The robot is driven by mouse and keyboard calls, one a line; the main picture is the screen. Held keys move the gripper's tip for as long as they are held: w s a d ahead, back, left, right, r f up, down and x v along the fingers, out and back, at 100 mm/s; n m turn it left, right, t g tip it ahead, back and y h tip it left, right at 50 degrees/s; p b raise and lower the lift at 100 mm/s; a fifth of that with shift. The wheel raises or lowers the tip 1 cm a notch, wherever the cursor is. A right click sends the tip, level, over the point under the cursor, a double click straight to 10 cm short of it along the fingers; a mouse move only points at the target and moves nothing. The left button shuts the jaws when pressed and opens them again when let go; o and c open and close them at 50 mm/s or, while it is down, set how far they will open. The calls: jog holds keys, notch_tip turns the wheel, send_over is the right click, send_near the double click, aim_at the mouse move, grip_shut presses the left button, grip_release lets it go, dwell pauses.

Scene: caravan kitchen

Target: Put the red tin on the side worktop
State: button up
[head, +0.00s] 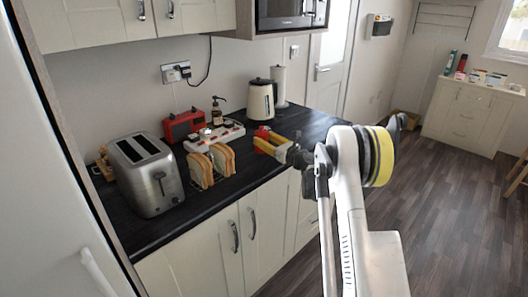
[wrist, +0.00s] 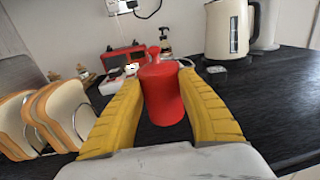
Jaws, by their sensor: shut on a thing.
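The red tin (wrist: 163,95), with a narrow knob on top, is upright between the two yellow fingers of my gripper (wrist: 160,82) in the wrist view. The fingers press on it from both sides. In the head view my gripper (head: 266,141) is over the dark worktop (head: 290,122), and a small part of the red tin (head: 262,131) shows at the fingertips. I cannot tell whether its base touches the worktop. A low cream cabinet (head: 465,119) with its own top stands far right against the back wall.
A toaster (head: 146,172), racks of bread slices (head: 210,165), a red radio (head: 183,125), a white power strip (head: 215,136) and a kettle (head: 261,99) crowd the dark worktop. Open wooden floor (head: 415,190) lies between.

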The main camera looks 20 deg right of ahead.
jog(key=shift+f+b, duration=0.9)
jog(key=shift+f, duration=1.05)
jog(key=shift+f, duration=0.15)
jog(key=o, duration=1.3)
